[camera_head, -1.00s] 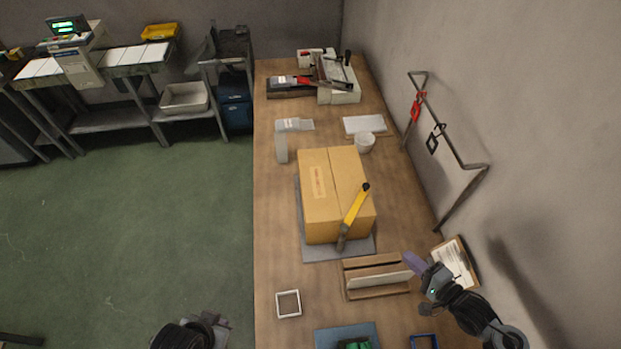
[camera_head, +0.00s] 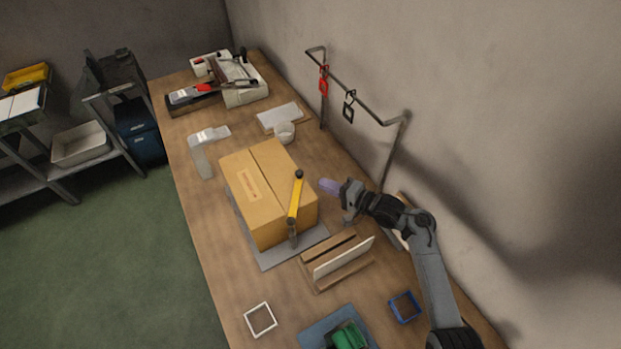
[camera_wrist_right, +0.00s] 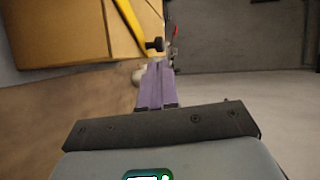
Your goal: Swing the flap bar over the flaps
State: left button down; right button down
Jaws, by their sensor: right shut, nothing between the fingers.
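The cardboard box (camera_head: 243,170) sits on a grey base plate (camera_head: 280,258), its top flaps lying closed with a seam between them. The yellow flap bar (camera_head: 295,204) has a dark knob (camera_head: 299,175) at its far end and a grey lower end at the box's near side. It stands over the right part of the box in this view. The bar also shows in the right wrist view (camera_wrist_right: 130,18), with its knob (camera_wrist_right: 154,45) just beyond my fingertips. My right gripper (camera_head: 328,186) has purple fingers, shut and empty, right of the knob and apart from it. My left gripper is out of view.
A wooden holder with a white board (camera_head: 343,258) stands near the box. A wire rack (camera_head: 365,105) with red and black tags rises along the wall, close to my right arm. A white cup (camera_head: 284,132), a white frame (camera_head: 260,319) and a blue frame (camera_head: 404,307) are on the table.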

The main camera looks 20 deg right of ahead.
aim_at(302, 175)
jog(key=shift+x, duration=3.1)
jog(key=shift+f, duration=0.1)
